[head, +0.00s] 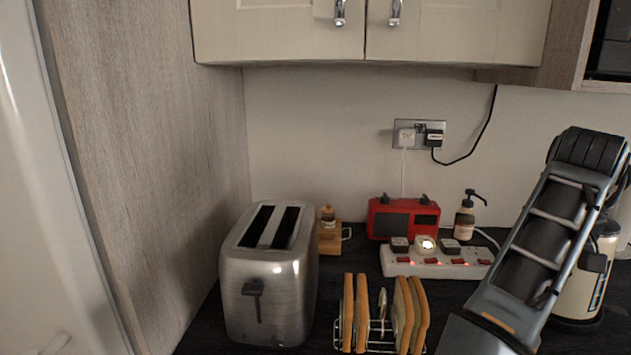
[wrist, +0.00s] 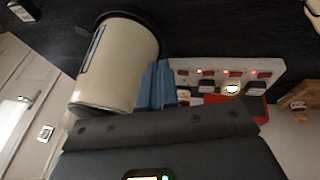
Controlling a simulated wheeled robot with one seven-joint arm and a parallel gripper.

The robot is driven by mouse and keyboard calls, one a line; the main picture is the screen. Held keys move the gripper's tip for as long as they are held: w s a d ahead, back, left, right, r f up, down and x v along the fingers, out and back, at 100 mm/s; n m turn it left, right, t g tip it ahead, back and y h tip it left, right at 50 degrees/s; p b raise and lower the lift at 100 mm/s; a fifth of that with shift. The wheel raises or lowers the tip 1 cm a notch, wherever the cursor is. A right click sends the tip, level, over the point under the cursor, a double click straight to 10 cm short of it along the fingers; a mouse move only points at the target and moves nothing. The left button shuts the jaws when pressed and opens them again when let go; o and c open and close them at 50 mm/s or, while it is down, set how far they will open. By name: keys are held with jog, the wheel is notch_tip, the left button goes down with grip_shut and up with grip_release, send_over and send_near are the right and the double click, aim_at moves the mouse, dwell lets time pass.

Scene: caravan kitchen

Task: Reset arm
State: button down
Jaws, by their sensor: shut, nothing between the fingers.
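My gripper (wrist: 157,84) shows in the wrist view as two blue fingers close together. It is shut and holds nothing. The dark grey edge of its housing fills the bottom of that view. In the head view my arm rises from the bottom right and hides part of the counter; the gripper's fingers do not show there. The cream kettle (wrist: 118,62) is just left of the fingers in the wrist view. The white power strip (wrist: 262,66) with red lights is to their right.
A steel toaster (head: 268,285) stands at left on the dark counter, beside a toast rack (head: 376,335) with bread slices. A red radio (head: 403,217), a pump bottle (head: 464,219) and a wooden grinder (head: 329,237) stand at the back. Cupboards (head: 370,35) hang above; my arm partly covers the kettle (head: 608,242).

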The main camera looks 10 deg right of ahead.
jog(key=s+d+f+n+t+h, duration=0.2)
jog(key=s+d+f+t+h, duration=0.1)
jog(key=s+d+f+h, duration=0.25)
jog(key=s+a+f+n+t, duration=0.2)
jog(key=a+f, duration=0.1)
jog(key=s+a+f+n+t, duration=0.1)
jog(key=f+t, duration=0.1)
jog(key=shift+s+a+f, duration=0.1)
jog(key=shift+a+f, duration=0.05)
jog(key=shift+a, duration=0.2)
jog(key=s+a+f+n+t+y, duration=0.1)
jog(key=s+a+f+t+y, duration=0.15)
jog(key=s+a, duration=0.55)
jog(key=s+a+f+n+t+y, duration=0.15)
jog(key=s+a+f+y, duration=0.25)
jog(key=s+a, duration=0.5)
jog(key=s+a+r+m+y, duration=0.3)
jog(key=s+a+r, duration=0.3)
jog(key=s+a, duration=0.3)
jog(key=s+m, duration=0.1)
jog(key=s, duration=0.3)
jog(key=shift+r+t, duration=0.15)
jog(key=shift+t, duration=0.25)
